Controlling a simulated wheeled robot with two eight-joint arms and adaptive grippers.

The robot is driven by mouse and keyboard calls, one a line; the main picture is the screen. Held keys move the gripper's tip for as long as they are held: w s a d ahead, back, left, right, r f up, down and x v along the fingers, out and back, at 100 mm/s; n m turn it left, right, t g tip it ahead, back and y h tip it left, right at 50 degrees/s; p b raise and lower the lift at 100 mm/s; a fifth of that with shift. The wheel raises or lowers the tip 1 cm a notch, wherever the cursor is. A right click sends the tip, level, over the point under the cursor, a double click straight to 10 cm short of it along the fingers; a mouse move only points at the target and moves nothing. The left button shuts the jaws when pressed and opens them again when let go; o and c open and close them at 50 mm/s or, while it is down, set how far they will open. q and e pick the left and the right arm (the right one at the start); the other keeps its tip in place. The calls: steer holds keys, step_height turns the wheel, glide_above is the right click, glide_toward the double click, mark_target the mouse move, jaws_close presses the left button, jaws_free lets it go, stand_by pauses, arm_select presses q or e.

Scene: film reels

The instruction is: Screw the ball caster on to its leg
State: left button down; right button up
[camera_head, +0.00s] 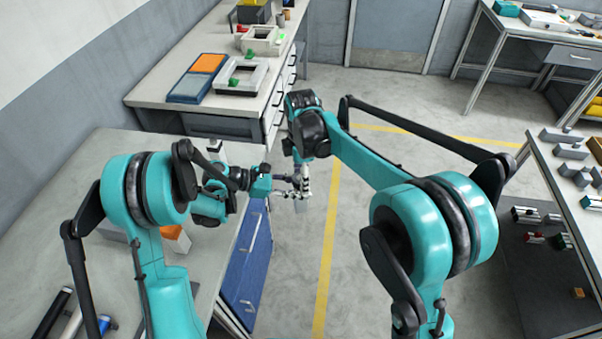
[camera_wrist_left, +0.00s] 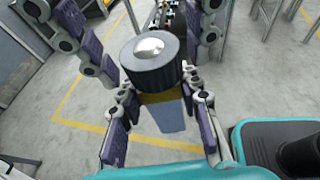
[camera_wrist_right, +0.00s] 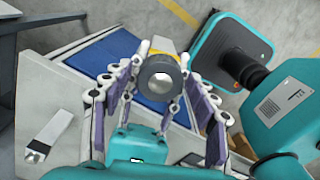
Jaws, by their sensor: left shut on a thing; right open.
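The ball caster is a dark cylinder with a silver ball; it is in the middle of the left wrist view (camera_wrist_left: 152,65) and of the right wrist view (camera_wrist_right: 158,84). My left gripper (camera_head: 288,189) is shut on the leg, just beside the caster. My right gripper (camera_wrist_right: 161,72) is open, its fingers spread around the caster.
A grey workbench (camera_head: 75,200) stands at the left with blue drawers (camera_head: 246,265). Another bench (camera_head: 150,92) behind it holds trays and a grey frame (camera_head: 242,78). A bench (camera_head: 540,150) with grey blocks stands at the right. The floor between is clear.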

steer(key=c, duration=1.2)
steer(key=shift+m, duration=1.6)
steer(key=o, duration=1.3)
steer(key=shift+r, duration=2.3)
